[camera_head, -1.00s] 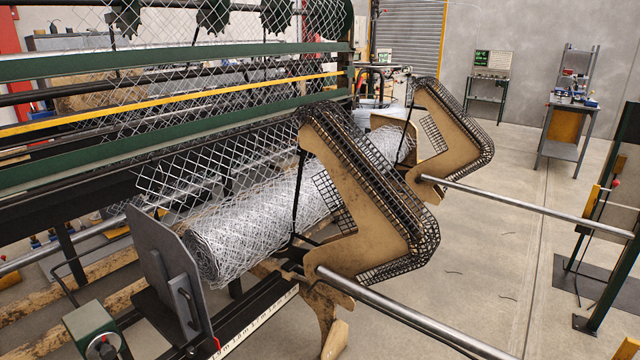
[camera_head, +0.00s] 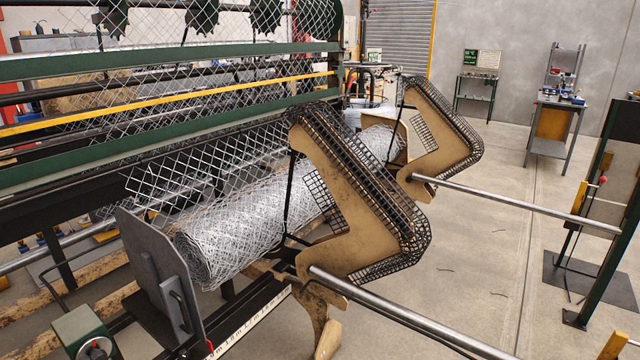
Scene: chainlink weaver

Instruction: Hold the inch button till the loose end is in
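A roll of chain-link mesh (camera_head: 235,238) lies in the front of the weaving machine, behind a tan bracket (camera_head: 350,205) edged with black grid. A mesh sheet (camera_head: 190,165) slopes down from the machine toward the roll. I cannot tell where its loose end lies. A green box with a round dial (camera_head: 88,335) is at the lower left. A post at the right carries a red knob (camera_head: 602,180). I cannot make out which control is the inch button. Neither of my grippers is in view.
A grey upright plate (camera_head: 150,265) stands at the roll's near end. Two steel bars (camera_head: 510,203) reach out to the right across the floor. A second tan bracket (camera_head: 440,125) is farther back. Open concrete floor (camera_head: 480,265) lies at the right, with scraps of wire.

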